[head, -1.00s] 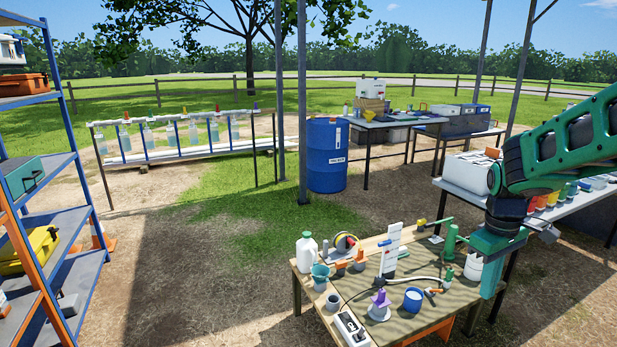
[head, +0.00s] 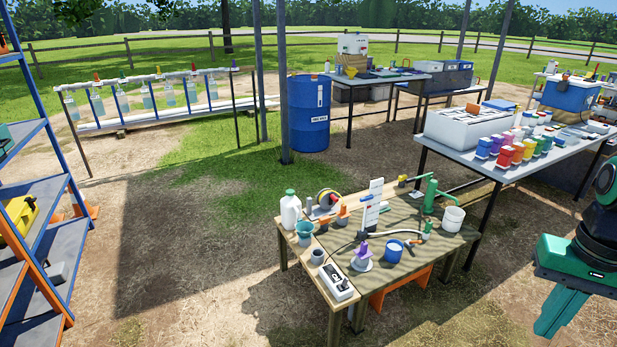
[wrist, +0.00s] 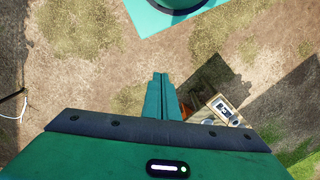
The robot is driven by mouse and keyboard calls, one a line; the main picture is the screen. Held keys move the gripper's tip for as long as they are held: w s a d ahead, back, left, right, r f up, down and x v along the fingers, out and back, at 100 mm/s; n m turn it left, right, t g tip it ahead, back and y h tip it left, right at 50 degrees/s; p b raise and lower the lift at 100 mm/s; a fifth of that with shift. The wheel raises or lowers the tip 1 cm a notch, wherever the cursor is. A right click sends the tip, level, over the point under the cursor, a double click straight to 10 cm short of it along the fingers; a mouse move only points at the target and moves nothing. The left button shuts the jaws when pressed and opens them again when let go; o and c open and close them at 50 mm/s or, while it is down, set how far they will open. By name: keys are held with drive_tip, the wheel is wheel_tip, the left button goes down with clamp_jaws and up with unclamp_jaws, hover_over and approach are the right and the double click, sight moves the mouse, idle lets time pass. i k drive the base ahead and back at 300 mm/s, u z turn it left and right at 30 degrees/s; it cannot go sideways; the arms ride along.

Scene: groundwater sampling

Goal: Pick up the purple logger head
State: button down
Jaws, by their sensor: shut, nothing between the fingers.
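The purple logger head (head: 363,249) stands upright on a pale round base (head: 361,264) on the wooden table, near its front left part. It is not visible in the wrist view. My green gripper (head: 558,314) hangs at the right edge of the head view, to the right of the table and apart from the logger head. Its two fingers lie together, shut and empty, in the wrist view (wrist: 161,92), above bare ground beside the table corner.
On the table, a blue cup (head: 394,251) stands right of the logger head and a grey meter box (head: 337,281) in front left. A long table (head: 480,165) stands at the right.

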sight(364, 252)
drive_tip(key=k, duration=0.6)
drive_tip(key=z, duration=0.25)
drive_tip(key=i, duration=1.75)
drive_tip(key=u, duration=0.55)
